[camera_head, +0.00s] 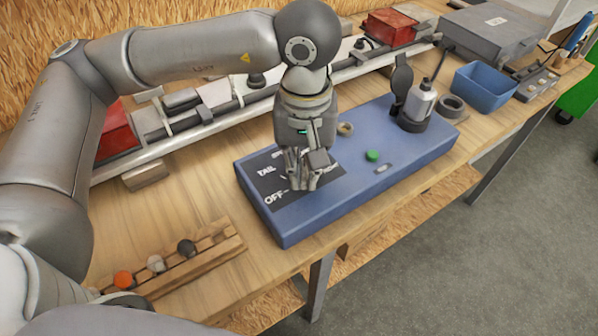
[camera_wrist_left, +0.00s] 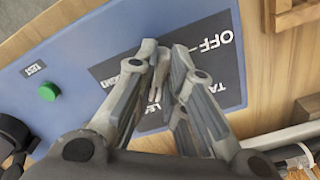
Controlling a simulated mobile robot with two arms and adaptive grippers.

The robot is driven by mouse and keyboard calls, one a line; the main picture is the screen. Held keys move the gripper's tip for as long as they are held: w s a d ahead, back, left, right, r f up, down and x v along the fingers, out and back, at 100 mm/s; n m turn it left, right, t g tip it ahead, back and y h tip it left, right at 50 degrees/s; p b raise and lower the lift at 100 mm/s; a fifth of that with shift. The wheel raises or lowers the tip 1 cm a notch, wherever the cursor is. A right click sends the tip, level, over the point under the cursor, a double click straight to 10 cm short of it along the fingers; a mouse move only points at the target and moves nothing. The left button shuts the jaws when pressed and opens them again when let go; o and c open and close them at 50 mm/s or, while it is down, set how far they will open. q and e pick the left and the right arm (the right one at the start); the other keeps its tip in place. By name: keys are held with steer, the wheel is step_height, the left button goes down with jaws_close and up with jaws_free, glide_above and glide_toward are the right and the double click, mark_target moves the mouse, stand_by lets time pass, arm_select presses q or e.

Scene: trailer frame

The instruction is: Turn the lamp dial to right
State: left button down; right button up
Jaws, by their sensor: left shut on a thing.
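The blue control box (camera_head: 400,155) sits on the wooden bench with a dark label panel (camera_head: 268,185) at its left end, reading "OFF" and "TAIL". My left gripper (camera_head: 303,184) points down at this panel, its fingers closed around the lamp dial. In the left wrist view the fingertips (camera_wrist_left: 160,52) close on a small grey piece, the lamp dial (camera_wrist_left: 155,92), over the panel. The fingers hide most of the dial, so I cannot tell its exact setting. The "OFF" lettering also shows in the left wrist view. My right gripper is not in view.
A green button (camera_head: 372,155) sits on the box right of the gripper. A wooden rack (camera_head: 190,262) with coloured knobs lies at the front left. A long light bar runs behind.

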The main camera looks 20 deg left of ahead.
arm_select(q)
steer(key=m+b, duration=0.2)
steer(key=m, duration=0.1)
steer(key=shift+f+m, duration=0.15)
steer(key=shift+m, duration=0.15)
steer(key=shift+m+b, duration=0.55)
steer(key=shift+m, duration=0.05)
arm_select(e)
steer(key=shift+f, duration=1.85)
